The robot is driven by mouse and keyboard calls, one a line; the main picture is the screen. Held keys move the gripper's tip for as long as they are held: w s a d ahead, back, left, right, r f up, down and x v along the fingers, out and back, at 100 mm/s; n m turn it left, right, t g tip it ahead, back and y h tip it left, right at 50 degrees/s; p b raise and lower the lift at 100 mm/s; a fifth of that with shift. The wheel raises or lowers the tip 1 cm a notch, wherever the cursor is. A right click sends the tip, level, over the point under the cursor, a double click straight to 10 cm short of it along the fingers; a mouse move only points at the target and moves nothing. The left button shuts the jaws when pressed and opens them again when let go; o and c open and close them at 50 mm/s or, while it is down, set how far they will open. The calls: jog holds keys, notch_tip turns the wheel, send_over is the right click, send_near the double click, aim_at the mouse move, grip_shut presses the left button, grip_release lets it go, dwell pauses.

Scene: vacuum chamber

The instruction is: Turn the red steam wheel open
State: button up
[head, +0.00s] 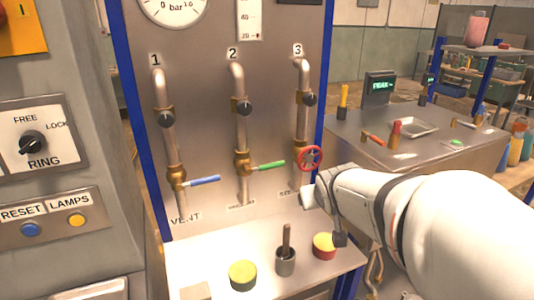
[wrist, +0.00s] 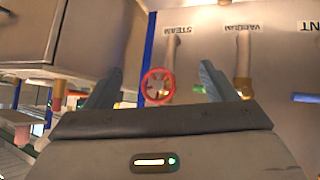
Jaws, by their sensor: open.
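The red steam wheel (head: 310,158) is a small spoked handwheel on pipe 3, at the right side of the upright panel. In the wrist view the red wheel (wrist: 157,86) shows beyond and between my two fingers, near the left one. My gripper (wrist: 157,85) is open and empty there, with a finger on either side of the view. In the head view my arm reaches in from the right. Its end is just below and right of the wheel, and the fingers are hard to make out there. I see no contact with the wheel.
A blue lever (head: 203,181) is on pipe 1 and a green lever (head: 268,165) on pipe 2, left of the wheel. On the ledge below stand a yellow-topped container (head: 242,275), a grey cup (head: 285,262) with a rod and a red-and-yellow container (head: 324,245). A metal bench (head: 350,135) stands right.

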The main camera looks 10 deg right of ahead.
aim_at(311, 159)
jog(key=o, duration=0.4)
jog(key=w+d+n+t+y+b, duration=0.1)
jog(key=w+d+t, duration=0.1)
jog(key=w, duration=0.2)
jog(key=w+d+f+n+t+y+b, duration=0.1)
jog(key=w+d+t+b, duration=0.1)
jog(key=w, duration=0.2)
jog(key=w+d+n+t+y+b, duration=0.1)
jog(key=w+d+t+b, duration=0.1)
jog(key=w+t, duration=0.1)
jog(key=shift+w+f, duration=0.25)
jog(key=shift+w, duration=0.55)
jog(key=shift+o, duration=0.2)
jog(key=w+y, duration=0.1)
jog(key=w, duration=0.1)
jog(key=w+a+n+y, duration=0.1)
jog(key=w, duration=0.2)
jog(key=w+n+t+y, duration=0.1)
jog(key=w, duration=0.2)
jog(key=shift+w+a+f, duration=0.15)
jog(key=shift+w+a, duration=0.05)
jog(key=shift+a, duration=0.05)
jog(key=shift+c, duration=0.6)
jog(key=c, duration=0.7)
jog(key=shift+a, duration=0.1)
jog(key=shift+c, duration=0.4)
